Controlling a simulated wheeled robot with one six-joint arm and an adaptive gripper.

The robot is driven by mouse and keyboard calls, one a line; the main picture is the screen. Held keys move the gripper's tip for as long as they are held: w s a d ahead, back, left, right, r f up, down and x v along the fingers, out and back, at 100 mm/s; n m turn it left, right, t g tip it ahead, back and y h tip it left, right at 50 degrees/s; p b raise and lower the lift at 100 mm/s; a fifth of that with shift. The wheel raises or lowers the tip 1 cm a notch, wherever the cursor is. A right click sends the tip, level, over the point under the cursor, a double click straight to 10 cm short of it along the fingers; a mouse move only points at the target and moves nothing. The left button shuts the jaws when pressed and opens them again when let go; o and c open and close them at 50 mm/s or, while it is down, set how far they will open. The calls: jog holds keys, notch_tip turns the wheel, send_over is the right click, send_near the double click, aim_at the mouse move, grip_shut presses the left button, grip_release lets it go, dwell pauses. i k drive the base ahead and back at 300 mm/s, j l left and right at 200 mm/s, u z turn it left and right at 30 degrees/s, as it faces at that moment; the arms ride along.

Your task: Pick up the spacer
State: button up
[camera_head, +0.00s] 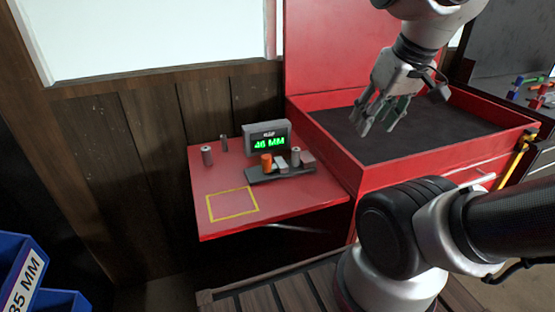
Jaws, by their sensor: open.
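Small pieces that could be the spacer stand on a red side shelf (300,199); I cannot tell which one is meant. An orange cylinder (266,161), a pale block (281,163) and another grey cylinder (295,155) are on or at a dark tray (262,176). My gripper (377,123) is open with its fingers pointing down, above the red box to the right of the shelf, apart from all these pieces. Nothing shows between its fingers.
A display (267,141) reading "46 MM" stands behind the tray. A yellow square outline (232,204) on the shelf's front left is empty. The open red box (450,168) has a raised red lid (325,50). Blue bins (25,275), one labelled "35 MM", are at lower left.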

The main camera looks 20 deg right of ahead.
aim_at(296, 155)
jog(key=k+l, duration=0.1)
jog(key=l, duration=0.3)
jog(key=l+u, duration=0.15)
jog(key=u, duration=0.25)
jog(key=l+u, duration=0.1)
jog(key=u, duration=0.3)
jog(key=k+l+u, duration=0.1)
jog(key=u, duration=2.1)
